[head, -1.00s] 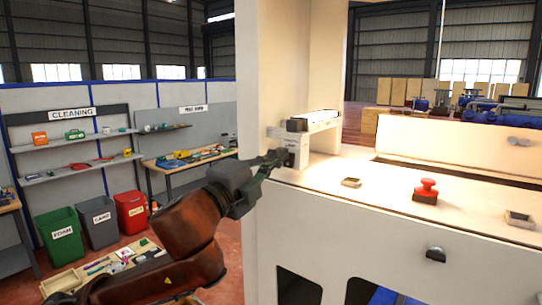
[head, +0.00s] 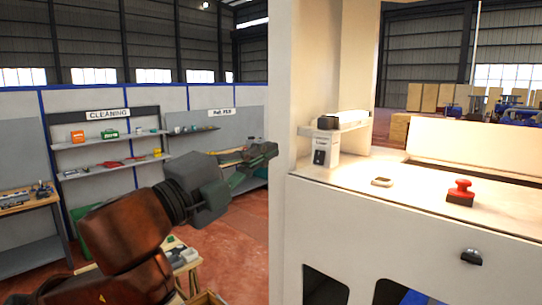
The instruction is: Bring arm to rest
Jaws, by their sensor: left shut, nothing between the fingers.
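My left arm comes in from the lower left. My left gripper (head: 264,150) is shut and empty. It is held in the air to the left of the white cabinet (head: 400,238), in front of the shelves. My right gripper is not in view. On the cabinet's ledge stands a white dispenser (head: 326,145) with a dark front patch, apart from my gripper. A red knob-topped item (head: 461,192) and a small shallow tray (head: 382,182) sit on the same ledge.
The cabinet's tall white post (head: 290,90) stands just right of my left gripper. A shelf unit marked CLEANING (head: 107,114) and a workbench (head: 28,200) stand at the left. A low table with small items (head: 182,258) is behind my arm. Red floor shows between.

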